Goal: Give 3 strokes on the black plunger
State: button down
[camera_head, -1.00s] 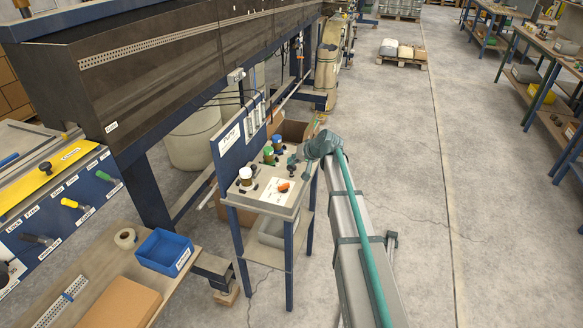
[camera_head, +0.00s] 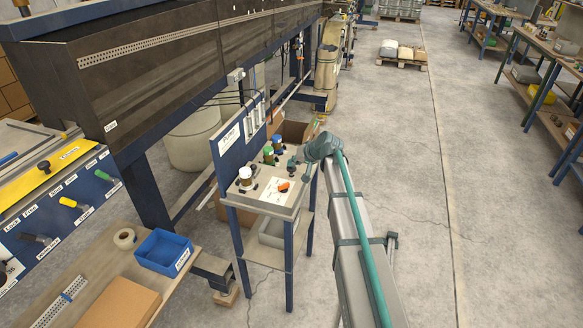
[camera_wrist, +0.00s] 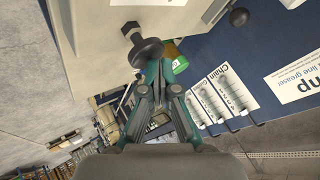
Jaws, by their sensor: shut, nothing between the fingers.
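The black plunger (camera_wrist: 148,52) shows in the wrist view as a dark round knob on a short stem, at the edge of a pale plate (camera_wrist: 85,25). My gripper (camera_wrist: 158,70) is shut and empty, its fingertips right beside the knob. I cannot tell whether they touch it. In the head view my gripper (camera_head: 294,161) is over the right back part of the small pump stand (camera_head: 262,206). The black plunger is too small and covered there to make out clearly.
An orange piece (camera_head: 284,187) lies on a white card.

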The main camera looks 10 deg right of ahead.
aim_at(293, 168)
jog(key=shift+f+b, duration=0.6)
jog(key=shift+f, duration=0.25)
dwell(0.6)
jog(key=shift+r, duration=0.15)
jog(key=shift+r+p, duration=0.6)
jog(key=shift+r, duration=1)
jog(key=shift+r+p, duration=1)
jog(key=shift+r, duration=1.5)
